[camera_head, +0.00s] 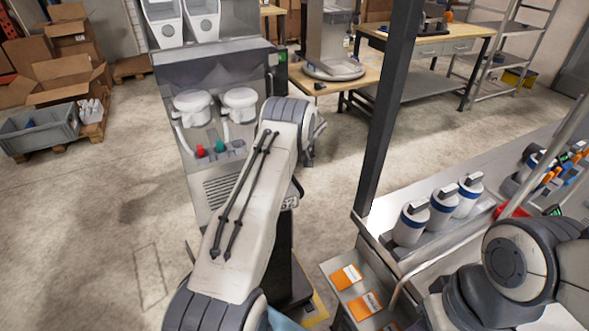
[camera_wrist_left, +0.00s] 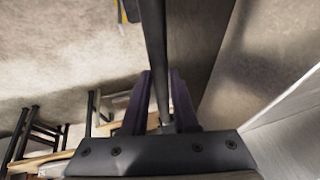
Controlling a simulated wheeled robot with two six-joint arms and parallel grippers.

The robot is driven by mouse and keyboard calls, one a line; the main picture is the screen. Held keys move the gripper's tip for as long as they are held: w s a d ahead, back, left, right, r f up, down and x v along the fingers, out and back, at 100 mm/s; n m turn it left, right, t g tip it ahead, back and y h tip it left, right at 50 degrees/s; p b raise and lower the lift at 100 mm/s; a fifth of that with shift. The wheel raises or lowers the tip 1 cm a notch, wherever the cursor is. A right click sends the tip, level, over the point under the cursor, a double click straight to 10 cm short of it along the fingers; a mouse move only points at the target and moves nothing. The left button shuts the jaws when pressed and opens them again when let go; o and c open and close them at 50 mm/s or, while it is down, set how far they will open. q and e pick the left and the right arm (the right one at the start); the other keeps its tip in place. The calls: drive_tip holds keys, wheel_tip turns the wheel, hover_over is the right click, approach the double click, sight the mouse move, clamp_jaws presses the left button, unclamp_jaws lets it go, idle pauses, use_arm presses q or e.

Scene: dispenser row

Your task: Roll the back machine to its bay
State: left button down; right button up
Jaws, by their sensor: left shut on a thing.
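The machine (camera_head: 215,120) stands at upper centre in the head view. It is a grey metal cabinet with two white lidded canisters, a red and a green part below them, and a slotted grille; I take it as the back machine. My left arm crosses in front of its right side and hides part of it. My left gripper is hidden in the head view. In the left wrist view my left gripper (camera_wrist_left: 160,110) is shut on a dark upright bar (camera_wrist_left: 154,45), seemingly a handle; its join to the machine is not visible. My right gripper is out of view.
A faint rectangle (camera_head: 150,276) is marked on the floor at left. A dark post (camera_head: 387,115) and a counter with white bottles (camera_head: 411,223) stand at right. A grey crate (camera_head: 38,130) and cartons are at far left. The left floor is mostly clear.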

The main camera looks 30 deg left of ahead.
use_arm(q)
drive_tip(key=shift+w+d+r, duration=0.1)
drive_tip(key=shift+w+d, duration=0.1)
drive_tip(key=shift+w, duration=0.2)
drive_tip(key=c, duration=0.7)
unclamp_jaws()
drive_tip(key=shift+d, duration=0.1)
drive_tip(key=b+v, duration=0.2)
drive_tip(key=v, duration=0.8)
drive_tip(key=shift+s+r, duration=0.1)
drive_tip(key=shift+s, duration=0.1)
drive_tip(key=shift+d, duration=0.1)
